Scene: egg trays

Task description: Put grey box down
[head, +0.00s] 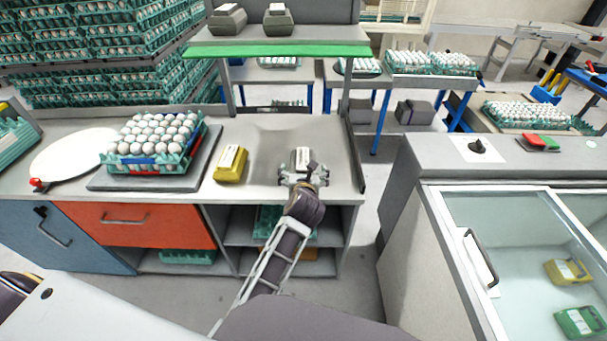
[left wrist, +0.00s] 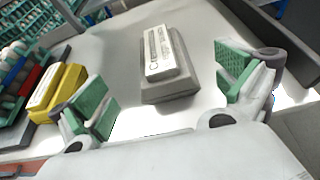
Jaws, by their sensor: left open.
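The grey box (head: 302,156) with a white label on top sits on the grey counter (head: 262,140), near the right end. It also shows in the left wrist view (left wrist: 170,88), lying flat on the pale surface between and beyond the fingers. My left gripper (head: 303,177) is at the near side of the box. In the left wrist view its green-padded fingers (left wrist: 168,98) are wide apart, with clear gaps to the box on both sides. The gripper partly hides the box in the head view. My right gripper is not in view.
A yellow box (head: 231,166) stands left of the grey box. An egg tray (head: 152,163) full of eggs sits farther left. A green-edged shelf (head: 280,50) carrying two grey boxes (head: 227,20) spans above the back. The counter between yellow and grey boxes is clear.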

